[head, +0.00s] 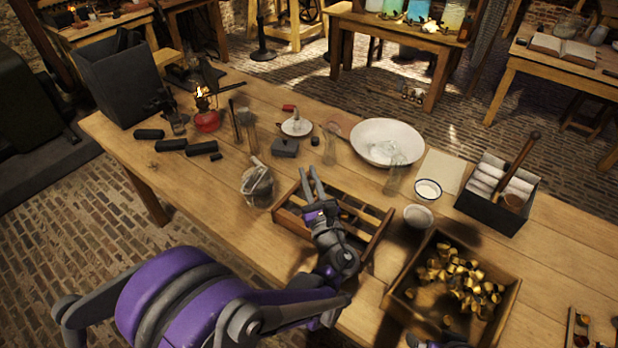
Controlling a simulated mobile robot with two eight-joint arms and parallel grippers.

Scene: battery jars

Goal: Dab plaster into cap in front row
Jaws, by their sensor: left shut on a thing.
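A wooden rack (288,222) with long slots stands near the table's middle. My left gripper (311,180) reaches over it from the front, its fingers pointing to the back of the table. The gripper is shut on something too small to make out. My arm hides much of the rack, and I cannot make out any cap in its front row. Two small white bowls stand right of the rack: a rimmed one (428,188) and a plainer one (418,215). I cannot tell which holds plaster. A dark part at the bottom edge may belong to my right gripper (422,342).
A wooden box of brass caps (404,288) stands at the front right. A glass jar (257,186) is left of the rack. A wide white basin (375,128), a clear bottle (395,178) and a dark box of rolls (470,207) stand behind. A lit red lamp (207,119) is at the left.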

